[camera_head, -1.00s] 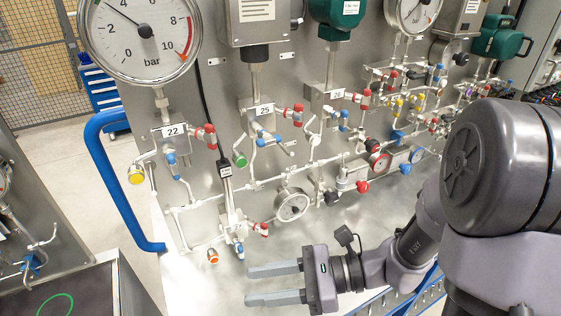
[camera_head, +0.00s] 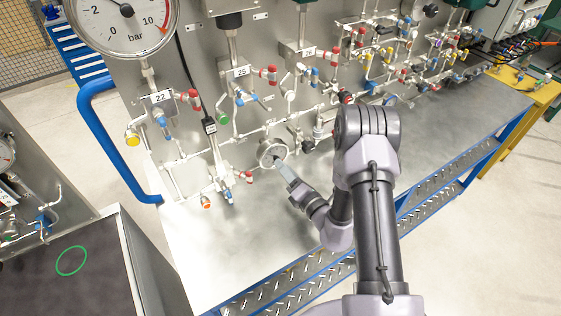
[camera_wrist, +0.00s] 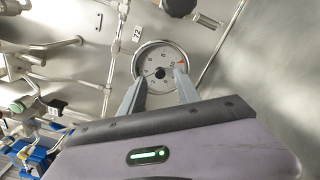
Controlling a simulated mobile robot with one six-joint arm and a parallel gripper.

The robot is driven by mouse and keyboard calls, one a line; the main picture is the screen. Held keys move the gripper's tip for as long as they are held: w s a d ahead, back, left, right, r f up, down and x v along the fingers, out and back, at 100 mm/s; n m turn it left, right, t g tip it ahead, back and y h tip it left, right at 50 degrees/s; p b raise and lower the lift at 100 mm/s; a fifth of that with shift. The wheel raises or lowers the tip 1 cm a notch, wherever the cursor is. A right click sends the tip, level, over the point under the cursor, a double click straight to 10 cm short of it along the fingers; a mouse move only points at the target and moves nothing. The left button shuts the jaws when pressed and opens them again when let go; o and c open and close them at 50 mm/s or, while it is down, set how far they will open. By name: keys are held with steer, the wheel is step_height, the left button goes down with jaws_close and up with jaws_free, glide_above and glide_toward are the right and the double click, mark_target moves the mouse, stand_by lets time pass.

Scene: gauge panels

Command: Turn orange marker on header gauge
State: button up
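A small round gauge with a white face (camera_head: 272,153) sits low on the pipework, near the bottom of the steel panel. In the wrist view this gauge (camera_wrist: 151,61) faces my camera, with a black central knob and a small orange-red marker (camera_wrist: 180,61) near its right rim. My gripper (camera_head: 279,167) is close in front of the gauge's lower right. In the wrist view its two fingers (camera_wrist: 160,75) are apart and empty, and their tips overlap the lower part of the dial. I cannot tell whether they touch it.
A large bar gauge (camera_head: 122,26) with a red marker hangs at the upper left. Several valves with red, blue, green and yellow caps surround the pipes. A blue rail (camera_head: 98,140) stands at the left. The steel ledge (camera_head: 225,250) below is clear.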

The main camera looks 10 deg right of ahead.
mark_target(271, 152)
steer(key=x, duration=0.3)
jaws_close()
